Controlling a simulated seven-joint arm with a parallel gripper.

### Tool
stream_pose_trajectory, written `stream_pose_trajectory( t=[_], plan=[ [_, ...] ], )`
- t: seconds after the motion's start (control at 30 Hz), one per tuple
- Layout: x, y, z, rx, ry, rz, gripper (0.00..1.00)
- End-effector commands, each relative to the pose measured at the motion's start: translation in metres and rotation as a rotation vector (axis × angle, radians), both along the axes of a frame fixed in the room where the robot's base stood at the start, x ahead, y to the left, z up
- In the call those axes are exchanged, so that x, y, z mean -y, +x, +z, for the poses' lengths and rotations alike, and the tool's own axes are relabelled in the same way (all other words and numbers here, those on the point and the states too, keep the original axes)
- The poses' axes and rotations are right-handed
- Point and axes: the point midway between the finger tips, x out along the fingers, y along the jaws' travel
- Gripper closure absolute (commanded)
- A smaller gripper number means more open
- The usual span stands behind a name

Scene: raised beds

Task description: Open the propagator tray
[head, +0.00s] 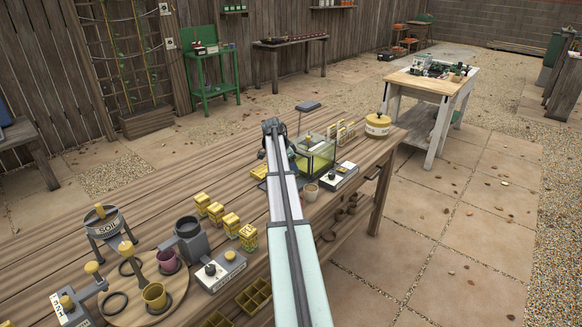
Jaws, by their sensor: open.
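A clear-walled box with dark edges and green-yellow contents (315,155), which looks like the propagator tray, stands on the long wooden bench. I cannot tell for sure whether its top is closed. My arm reaches across the bench from the bottom of the head view. My gripper (273,127) is at the far end, just left of and beyond the box. It is open, and I see nothing held in it. The fingertips are small and partly hidden by my arm, as is the bench to the left of the box.
On the long bench (180,150), a dark flat plate (308,105) shows behind the box and a yellow round container (378,124) stands to its right. A white device (340,176) and small pots (310,192) sit close in front. Yellow blocks (231,224) and a soil hopper (103,222) are left.

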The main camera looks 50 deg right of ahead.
Motion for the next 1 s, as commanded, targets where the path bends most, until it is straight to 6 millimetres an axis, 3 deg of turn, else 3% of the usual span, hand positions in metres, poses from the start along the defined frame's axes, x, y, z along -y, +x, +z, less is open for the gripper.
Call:
stream_pose_trajectory(
  t=[0.2,0.7,1.0],
  plan=[
    [0.0002,-0.0001,-0.0001,0.000,0.000,0.000,0.51],
    [0.0000,-0.0001,0.0000,0.000,0.000,0.000,0.99],
    [0.0000,-0.0001,0.0000,-0.001,0.000,0.000,1.00]
  ],
)
